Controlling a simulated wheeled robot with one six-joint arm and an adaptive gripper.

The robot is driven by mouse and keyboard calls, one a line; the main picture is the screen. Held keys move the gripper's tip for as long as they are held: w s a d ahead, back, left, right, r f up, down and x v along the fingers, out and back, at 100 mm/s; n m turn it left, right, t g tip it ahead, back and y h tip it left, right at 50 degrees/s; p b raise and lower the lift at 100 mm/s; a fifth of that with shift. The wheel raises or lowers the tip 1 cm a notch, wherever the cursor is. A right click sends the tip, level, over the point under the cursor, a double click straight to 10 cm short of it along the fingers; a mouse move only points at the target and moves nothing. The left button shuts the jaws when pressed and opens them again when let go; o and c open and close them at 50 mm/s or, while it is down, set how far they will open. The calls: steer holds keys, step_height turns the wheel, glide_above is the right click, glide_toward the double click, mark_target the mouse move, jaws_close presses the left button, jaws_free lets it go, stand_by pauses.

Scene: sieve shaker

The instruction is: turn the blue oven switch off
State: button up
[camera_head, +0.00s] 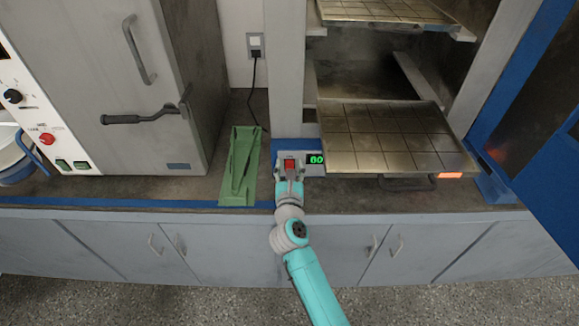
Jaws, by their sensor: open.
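The blue oven (477,126) stands open at the right, its shelves showing. Its control panel (313,169) is at the lower left of the oven, with a red switch (291,164) and a green lit display (316,159) that seems to read 60. My gripper (290,173) is open, right at the front of the panel by the red switch. It covers the switch's lower part. I cannot tell whether the fingers touch it, or which way the switch is set.
The blue oven door (545,140) hangs open at the right. A tiled shelf (395,140) juts out beside the panel, with an orange light (450,175) below. A green object (240,165) lies left of my gripper. A grey oven (110,80) stands at the left.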

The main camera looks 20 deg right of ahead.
jaws_close()
steer(key=shift+s+f+t+h, duration=0.15)
steer(key=shift+f+t+h, duration=0.1)
steer(key=shift+t, duration=0.55)
steer(key=shift+s+f+t+h, duration=0.15)
steer(key=shift+f+t+h, duration=0.1)
steer(key=shift+t, duration=0.55)
jaws_free()
steer(key=v, duration=1.2)
steer(key=shift+s, duration=0.1)
